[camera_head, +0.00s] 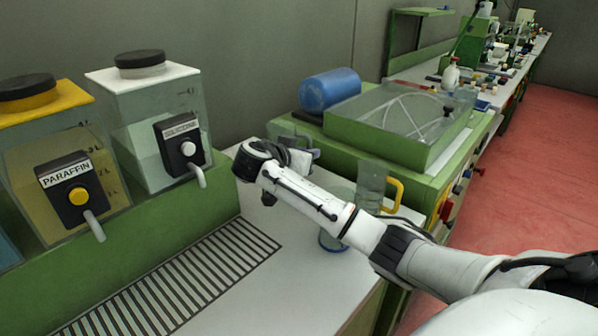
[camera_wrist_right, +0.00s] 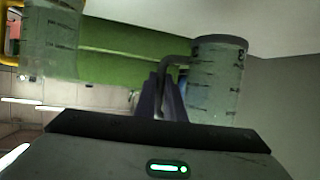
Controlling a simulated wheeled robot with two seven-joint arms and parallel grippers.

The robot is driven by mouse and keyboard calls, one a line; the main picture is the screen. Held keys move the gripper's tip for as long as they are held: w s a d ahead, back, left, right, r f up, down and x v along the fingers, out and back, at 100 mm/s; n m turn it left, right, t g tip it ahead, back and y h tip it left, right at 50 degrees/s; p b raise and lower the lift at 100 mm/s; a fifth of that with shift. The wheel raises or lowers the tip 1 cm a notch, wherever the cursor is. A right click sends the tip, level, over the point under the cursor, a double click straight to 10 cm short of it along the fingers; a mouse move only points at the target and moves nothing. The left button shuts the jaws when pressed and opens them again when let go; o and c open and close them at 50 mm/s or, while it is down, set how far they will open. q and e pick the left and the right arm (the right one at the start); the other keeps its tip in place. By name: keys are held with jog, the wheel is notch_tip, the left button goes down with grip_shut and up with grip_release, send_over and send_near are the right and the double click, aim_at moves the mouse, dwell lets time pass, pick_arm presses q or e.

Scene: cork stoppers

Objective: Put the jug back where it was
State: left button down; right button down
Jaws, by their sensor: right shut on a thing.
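My right gripper (camera_head: 302,155) is above the white worktop (camera_head: 310,290), with the forearm crossing the view. In the right wrist view its dark fingers (camera_wrist_right: 164,98) are shut on the grey handle of a clear measuring jug (camera_wrist_right: 217,80). That picture looks upside down. Whether the jug touches the worktop I cannot tell. In the head view a clear vessel (camera_head: 333,240) with a bluish base is partly hidden behind my forearm; I cannot tell if it is the held jug. A yellow-handled jug (camera_head: 371,185) stands behind the forearm; it also shows in the right wrist view (camera_wrist_right: 52,45).
The paraffin dispenser (camera_head: 50,125) and silicone dispenser (camera_head: 150,95) stand on a green ledge (camera_head: 120,260) at left, above a slotted drain (camera_head: 190,275). A green cabinet with a clear-lidded tank (camera_head: 400,125) and a blue cylinder (camera_head: 330,90) lies behind.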

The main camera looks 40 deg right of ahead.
notch_tip(320, 180, down, 5)
jog(key=shift+f, duration=0.2)
jog(key=c, duration=1.8)
grip_release()
jog(key=shift+c, duration=0.2)
jog(key=shift+a, duration=0.1)
jog(key=v, duration=1.2)
